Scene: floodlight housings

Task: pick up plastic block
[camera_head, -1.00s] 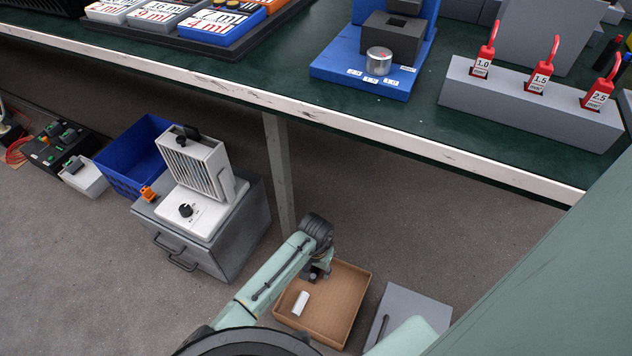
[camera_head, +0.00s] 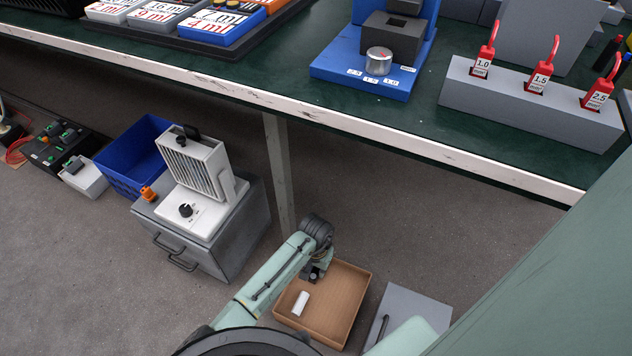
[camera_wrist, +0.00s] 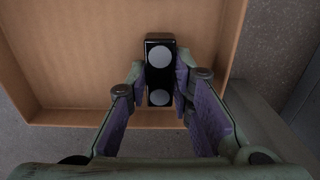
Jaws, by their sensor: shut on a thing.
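The plastic block (camera_wrist: 160,80) appears in the wrist view as a black block with two pale round spots. It is between the fingertips of my gripper (camera_wrist: 160,88), and the jaws are shut on it. The block is over or in a shallow brown cardboard box (camera_wrist: 75,118); I cannot tell if it touches the bottom. In the head view my gripper (camera_head: 314,275) reaches into the back left part of the same box (camera_head: 340,306). My wrist mostly hides the block there.
A white cylinder-like piece (camera_head: 300,303) lies in the box's left part. A grey panel with a dark handle (camera_head: 412,316) is right of the box. A grey cabinet with a heater (camera_head: 230,235) stands left. The workbench edge (camera_head: 330,116) runs above; a table leg (camera_head: 280,175) stands behind.

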